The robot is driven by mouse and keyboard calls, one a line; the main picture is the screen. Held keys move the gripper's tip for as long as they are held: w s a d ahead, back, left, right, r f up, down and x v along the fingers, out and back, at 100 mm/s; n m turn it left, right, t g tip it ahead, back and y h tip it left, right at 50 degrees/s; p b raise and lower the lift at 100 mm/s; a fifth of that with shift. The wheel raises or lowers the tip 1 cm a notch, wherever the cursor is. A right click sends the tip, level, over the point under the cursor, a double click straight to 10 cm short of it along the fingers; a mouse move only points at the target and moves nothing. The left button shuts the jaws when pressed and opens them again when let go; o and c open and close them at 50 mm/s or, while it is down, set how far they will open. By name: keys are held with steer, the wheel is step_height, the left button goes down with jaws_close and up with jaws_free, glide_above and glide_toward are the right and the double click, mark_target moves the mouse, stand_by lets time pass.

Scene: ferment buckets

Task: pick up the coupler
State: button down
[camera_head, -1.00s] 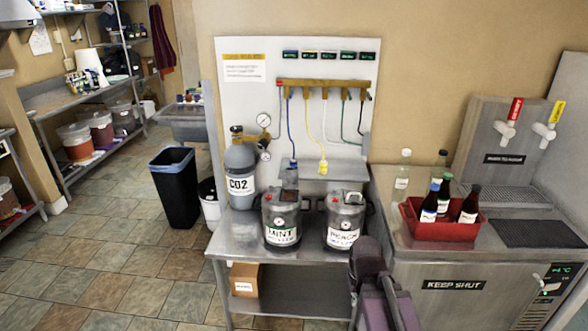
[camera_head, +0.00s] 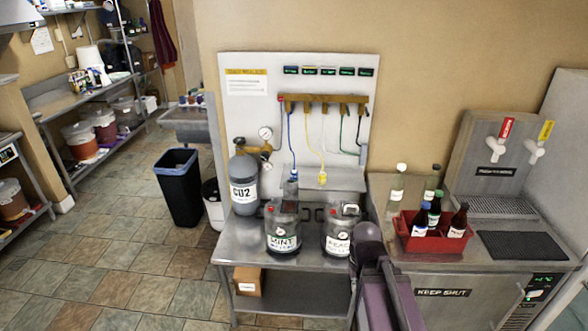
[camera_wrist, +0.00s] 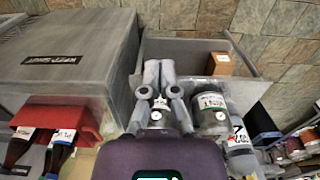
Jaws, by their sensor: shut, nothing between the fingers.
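In the head view, a yellow coupler (camera_head: 322,178) hangs on a yellow hose from the wall panel's brass manifold (camera_head: 322,99). Two steel kegs stand below on a metal table: the mint keg (camera_head: 284,228) and the peach keg (camera_head: 342,230). My gripper (camera_wrist: 159,64) shows in the wrist view, fingers together and empty, in front of a keg it partly hides. No coupler is clear in the wrist view. The head view shows my arm right of the peach keg.
A CO2 cylinder (camera_head: 244,183) stands left of the kegs. To the right, a red crate (camera_head: 421,243) of bottles and loose bottles (camera_head: 397,184) sit on a steel counter. A bin (camera_head: 180,187) stands on the floor at left, with open floor in front.

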steer(key=shift+r+p, duration=1.15)
steer(key=shift+r, duration=0.6)
steer(key=c, duration=1.4)
jaws_free()
